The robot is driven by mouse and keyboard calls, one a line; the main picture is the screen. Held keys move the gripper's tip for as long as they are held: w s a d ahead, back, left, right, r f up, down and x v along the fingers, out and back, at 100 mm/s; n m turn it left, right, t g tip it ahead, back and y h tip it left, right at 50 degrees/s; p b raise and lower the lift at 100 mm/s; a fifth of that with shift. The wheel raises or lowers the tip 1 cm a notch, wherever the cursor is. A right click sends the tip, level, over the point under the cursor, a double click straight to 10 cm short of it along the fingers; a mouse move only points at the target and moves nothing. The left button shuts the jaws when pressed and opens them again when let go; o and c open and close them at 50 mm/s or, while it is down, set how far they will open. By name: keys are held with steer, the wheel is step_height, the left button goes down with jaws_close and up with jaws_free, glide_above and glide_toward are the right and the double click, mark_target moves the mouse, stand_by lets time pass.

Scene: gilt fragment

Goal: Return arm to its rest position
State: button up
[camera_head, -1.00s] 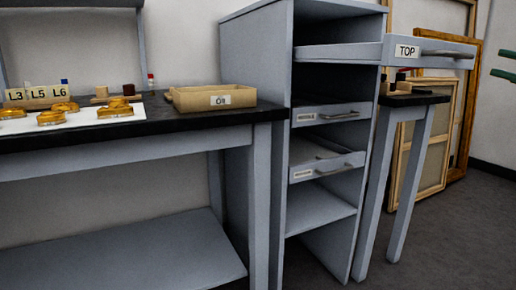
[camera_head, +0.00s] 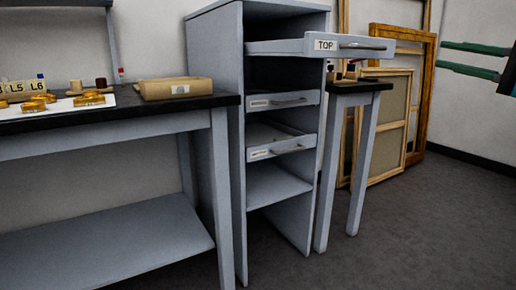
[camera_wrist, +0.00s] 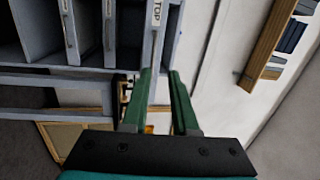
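My gripper (camera_head: 440,54) shows at the right edge of the head view, its two green fingers pointing left with a gap between them. The fingers are clear of the drawer unit in the head view. The rest of my arm is out of view.
The grey cabinet (camera_head: 217,100) has its TOP drawer (camera_head: 280,47) pulled out, and two lower drawers out a little. A worktable (camera_head: 130,112) with a wooden tray (camera_head: 178,88) stands left. Wooden frames (camera_head: 390,110) lean behind a small table (camera_head: 352,87). Floor at right is clear.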

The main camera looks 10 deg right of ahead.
steer(key=w+a+f+n+g+y+p, duration=0.25)
steer(key=a+n+g, duration=0.25)
steer(key=a, duration=1.3)
steer(key=s+a+f+n+g+h+p, duration=0.25)
steer(key=a+f+n+g, duration=0.2)
steer(key=a+f, duration=0.75)
steer(key=s+a+f+n+g+h+p, duration=0.1)
steer(key=s+a+f+g+h+p, duration=0.2)
steer(key=f, duration=0.5)
steer(key=s+d+f+n+g+h+p, duration=0.1)
steer(key=s+d+f+g+h, duration=0.1)
steer(key=s+f, duration=0.6)
steer(key=s+d+f+n+g+h+p, duration=0.1)
steer(key=s+d+f+g+h, duration=0.1)
steer(key=s+f+g, duration=0.3)
steer(key=s+f, duration=0.4)
steer(key=s, duration=0.1)
steer(key=shift+d+h+p, duration=0.2)
steer(key=shift+h+p, duration=0.1)
